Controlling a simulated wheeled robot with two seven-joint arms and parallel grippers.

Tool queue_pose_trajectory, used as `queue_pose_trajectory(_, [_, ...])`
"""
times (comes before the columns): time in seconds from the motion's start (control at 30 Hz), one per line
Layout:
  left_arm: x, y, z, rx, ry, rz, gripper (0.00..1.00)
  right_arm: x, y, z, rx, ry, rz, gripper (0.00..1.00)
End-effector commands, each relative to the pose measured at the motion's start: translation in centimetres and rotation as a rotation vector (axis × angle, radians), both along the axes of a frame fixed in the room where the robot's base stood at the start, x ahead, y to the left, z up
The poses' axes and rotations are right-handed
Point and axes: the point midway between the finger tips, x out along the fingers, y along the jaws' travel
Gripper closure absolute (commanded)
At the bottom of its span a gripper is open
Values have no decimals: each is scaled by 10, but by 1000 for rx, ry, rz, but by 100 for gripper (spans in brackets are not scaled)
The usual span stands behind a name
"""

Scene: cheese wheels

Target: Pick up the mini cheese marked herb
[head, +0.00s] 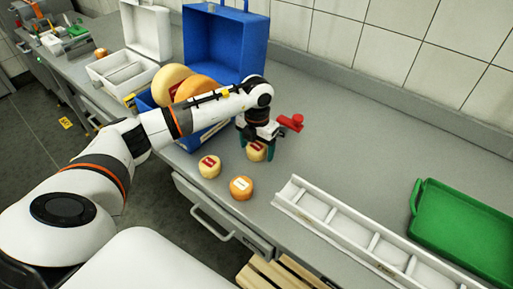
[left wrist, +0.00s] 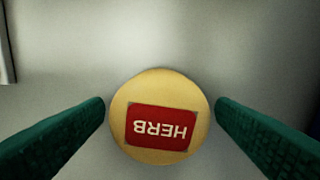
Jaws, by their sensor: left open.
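The herb mini cheese (left wrist: 160,88) is a small pale yellow wheel with a red label reading HERB, upside down in the left wrist view. It lies on the grey counter between the two green fingers of my left gripper (left wrist: 160,125), with a narrow gap at each side. In the head view the same cheese (head: 256,152) shows beneath my left gripper (head: 256,155), partly hidden by it. The gripper is open and points down over the cheese. My right gripper is not in view.
A pale cheese with a red label (head: 209,167) and an orange cheese with a white label (head: 241,188) stand nearby. A white divided tray (head: 340,238) and green tray (head: 465,235) lie right. The blue case (head: 225,45) with large wheels stands behind my left arm.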

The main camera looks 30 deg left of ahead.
Motion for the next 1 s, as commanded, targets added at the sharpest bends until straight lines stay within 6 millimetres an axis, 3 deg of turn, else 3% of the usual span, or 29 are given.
queue_pose_trajectory(0.23, [0, 0, -2, 0, -1, 0, 20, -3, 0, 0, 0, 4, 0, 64])
queue_pose_trajectory(0.53, [0, 0, -2, 0, -1, 1, 69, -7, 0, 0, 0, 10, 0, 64])
queue_pose_trajectory(0.83, [1, 0, 3, 0, -3, 1, 71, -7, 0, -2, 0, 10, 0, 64])
queue_pose_trajectory(1.0, [2, 1, 30, 1, -7, 1, 71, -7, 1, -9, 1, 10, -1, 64])
